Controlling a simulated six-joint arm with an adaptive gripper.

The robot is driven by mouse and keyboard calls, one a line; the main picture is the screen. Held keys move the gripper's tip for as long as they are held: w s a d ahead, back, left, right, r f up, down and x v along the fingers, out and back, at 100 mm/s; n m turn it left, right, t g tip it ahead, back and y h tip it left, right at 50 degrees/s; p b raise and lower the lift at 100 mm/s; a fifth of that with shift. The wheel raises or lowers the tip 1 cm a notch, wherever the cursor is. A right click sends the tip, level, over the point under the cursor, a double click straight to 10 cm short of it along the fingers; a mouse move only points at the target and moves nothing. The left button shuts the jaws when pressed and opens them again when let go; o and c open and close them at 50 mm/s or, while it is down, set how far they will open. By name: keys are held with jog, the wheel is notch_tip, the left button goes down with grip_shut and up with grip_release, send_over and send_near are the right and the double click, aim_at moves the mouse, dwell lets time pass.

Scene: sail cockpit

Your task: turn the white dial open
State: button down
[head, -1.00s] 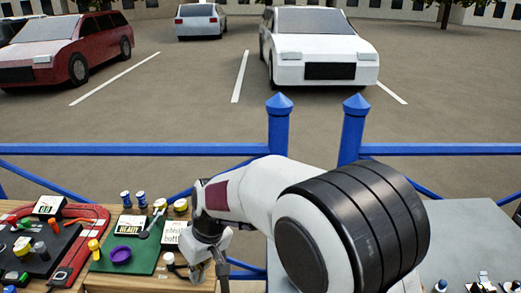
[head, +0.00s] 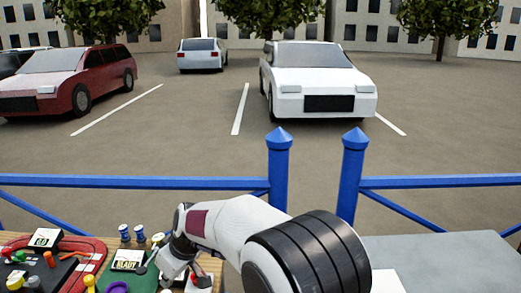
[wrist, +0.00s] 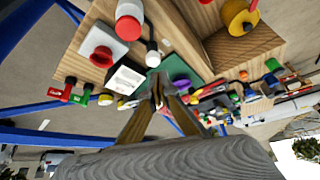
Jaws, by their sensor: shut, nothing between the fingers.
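I cannot be sure which part is the white dial. A small white round knob with a dark base (wrist: 152,56) is on the wooden board in the wrist view, beside a white card (wrist: 125,80). My gripper (wrist: 160,92) is shut and empty, its fingertips pointing toward the green panel (wrist: 168,68), apart from the knob in the picture. In the head view my gripper (head: 168,274) hangs over the right part of the board, and it and my arm hide the knob there.
A red button on a white block (wrist: 103,46) and a red-and-white cylinder (wrist: 129,20) stand near the knob. A purple ring (head: 117,287) is on the green panel. A blue railing (head: 130,181) runs behind.

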jog(key=shift+f, duration=0.2)
jog(key=shift+f, duration=3.35)
jog(key=shift+w+a, duration=0.15)
jog(key=shift+w, duration=0.1)
jog(key=shift+w+d, duration=0.35)
jog(key=shift+w, duration=0.05)
jog(key=shift+w+d, duration=0.15)
jog(key=shift+w, duration=0.3)
jog(key=shift+d, duration=0.1)
jog(key=shift+s+d, duration=0.1)
jog(key=shift+d, duration=0.2)
jog(key=shift+r, duration=0.15)
dwell(0.4)
jog(key=shift+r, duration=2.9)
